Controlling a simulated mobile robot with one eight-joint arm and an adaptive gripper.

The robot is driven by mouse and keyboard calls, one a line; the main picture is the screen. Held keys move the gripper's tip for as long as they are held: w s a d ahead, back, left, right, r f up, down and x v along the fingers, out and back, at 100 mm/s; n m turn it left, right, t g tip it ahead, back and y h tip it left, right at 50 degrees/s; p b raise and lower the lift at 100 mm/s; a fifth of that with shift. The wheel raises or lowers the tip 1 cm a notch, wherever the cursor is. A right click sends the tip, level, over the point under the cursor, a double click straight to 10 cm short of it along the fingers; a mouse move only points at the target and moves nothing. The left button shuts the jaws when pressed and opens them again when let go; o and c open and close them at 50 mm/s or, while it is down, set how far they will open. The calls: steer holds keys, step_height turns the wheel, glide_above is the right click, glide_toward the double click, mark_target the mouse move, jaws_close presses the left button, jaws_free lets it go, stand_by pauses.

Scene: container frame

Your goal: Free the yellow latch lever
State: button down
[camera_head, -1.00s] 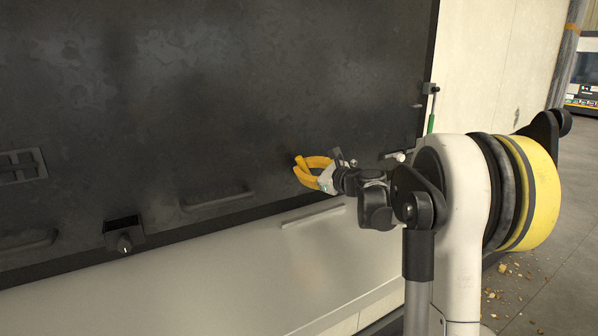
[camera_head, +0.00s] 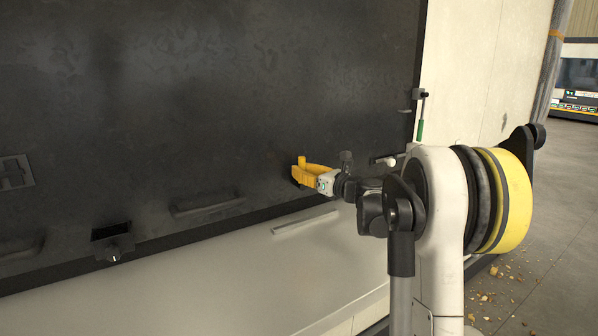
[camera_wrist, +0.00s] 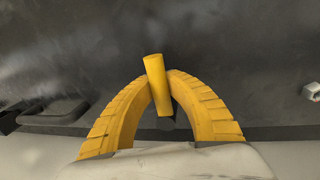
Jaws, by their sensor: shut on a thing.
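The yellow latch lever (camera_wrist: 156,82) is a short yellow rod in the wrist view, tilted slightly and standing out from a dark mount against the dark panel. My gripper (camera_wrist: 159,90) has two yellow ribbed fingers, shut on the lever with one fingertip on each side. In the head view, my gripper (camera_head: 306,172) is at the lower right of the dark panel. The lever's end (camera_head: 301,160) shows just above the fingers there. The fingers hide most of its lower part and its mount.
Open floor lies at right, with scattered debris (camera_head: 495,290).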

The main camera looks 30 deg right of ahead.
steer(key=shift+d, duration=0.1)
steer(key=c, duration=1.3)
jaws_free()
steer(key=shift+s+d, duration=0.15)
steer(key=v, duration=1.2)
